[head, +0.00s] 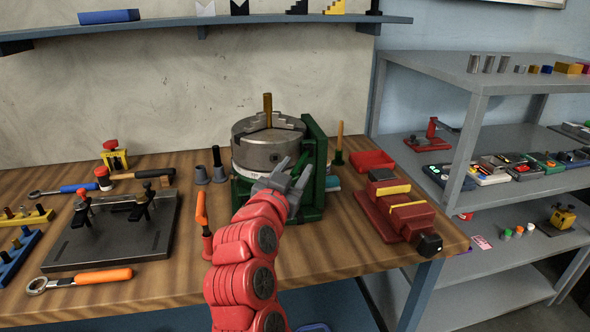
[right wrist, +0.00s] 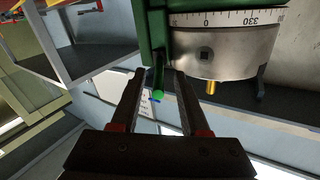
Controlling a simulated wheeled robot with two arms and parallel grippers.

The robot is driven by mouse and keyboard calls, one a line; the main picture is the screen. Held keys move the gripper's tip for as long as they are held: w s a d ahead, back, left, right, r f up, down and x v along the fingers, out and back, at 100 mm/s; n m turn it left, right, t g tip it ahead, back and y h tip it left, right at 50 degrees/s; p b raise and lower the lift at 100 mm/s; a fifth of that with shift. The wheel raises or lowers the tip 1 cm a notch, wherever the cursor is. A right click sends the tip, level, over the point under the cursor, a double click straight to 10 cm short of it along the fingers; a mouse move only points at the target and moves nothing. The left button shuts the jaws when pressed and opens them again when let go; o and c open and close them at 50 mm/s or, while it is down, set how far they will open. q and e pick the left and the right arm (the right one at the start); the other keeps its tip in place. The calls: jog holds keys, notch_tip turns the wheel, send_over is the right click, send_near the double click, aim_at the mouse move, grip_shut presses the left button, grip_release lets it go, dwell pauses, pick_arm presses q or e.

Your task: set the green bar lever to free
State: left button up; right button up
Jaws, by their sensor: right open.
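The green fixture (head: 316,150) holds a round grey chuck (head: 262,152) on the wooden bench. My right gripper (head: 290,178) is in front of its lower part, fingers pointing at it. The right wrist view shows the green fixture (right wrist: 152,28) and the chuck (right wrist: 222,50) with a white degree scale. A thin dark green lever (right wrist: 160,78) with a bright green tip (right wrist: 157,97) lies between the open fingers of my right gripper (right wrist: 157,76), with no clear contact. The lever's setting cannot be read. My left gripper is not in view.
A red and yellow vise (head: 402,212) stands right of the fixture. An orange-handled tool (head: 201,210) stands close to the left of my arm. A dark plate with clamps (head: 115,235) lies at the left. Grey shelves (head: 478,84) stand at the right.

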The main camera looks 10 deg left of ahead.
jog(key=s+a, duration=0.3)
jog(key=s, duration=1.4)
jog(key=shift+a+b, duration=0.15)
jog(key=shift+b, duration=0.15)
